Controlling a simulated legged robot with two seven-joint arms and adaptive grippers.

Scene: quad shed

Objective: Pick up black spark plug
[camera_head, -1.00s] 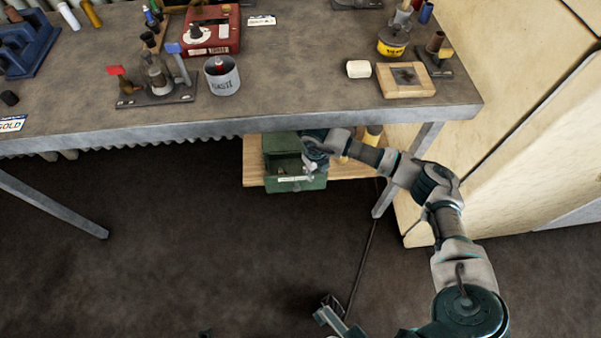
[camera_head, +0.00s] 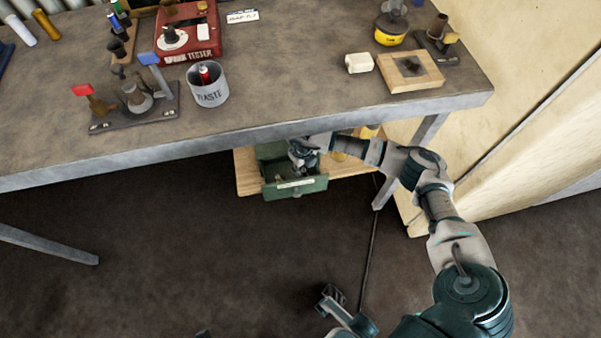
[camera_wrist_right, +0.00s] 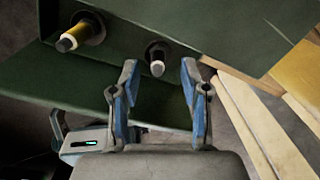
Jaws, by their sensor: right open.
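The black spark plug (camera_wrist_right: 157,58), dark with a pale tip, sits in the green drawer (camera_wrist_right: 130,20) in the right wrist view. My right gripper (camera_wrist_right: 160,70) is open, with one blue-padded finger to each side of the plug's near end; I cannot tell whether either touches it. A yellow spark plug (camera_wrist_right: 78,37) lies to the left in the same drawer. In the head view, my right gripper (camera_head: 303,157) reaches under the bench into the pulled-out green drawer (camera_head: 296,187), and the arm hides part of its contents.
The bench (camera_head: 290,90) overhangs the drawer and my right forearm. A wooden shelf (camera_head: 248,172) carries the drawer. A bench leg (camera_head: 405,165) stands to the right. A waste tin (camera_head: 209,88) and a red tester (camera_head: 190,35) stand on top. Floor in front is clear.

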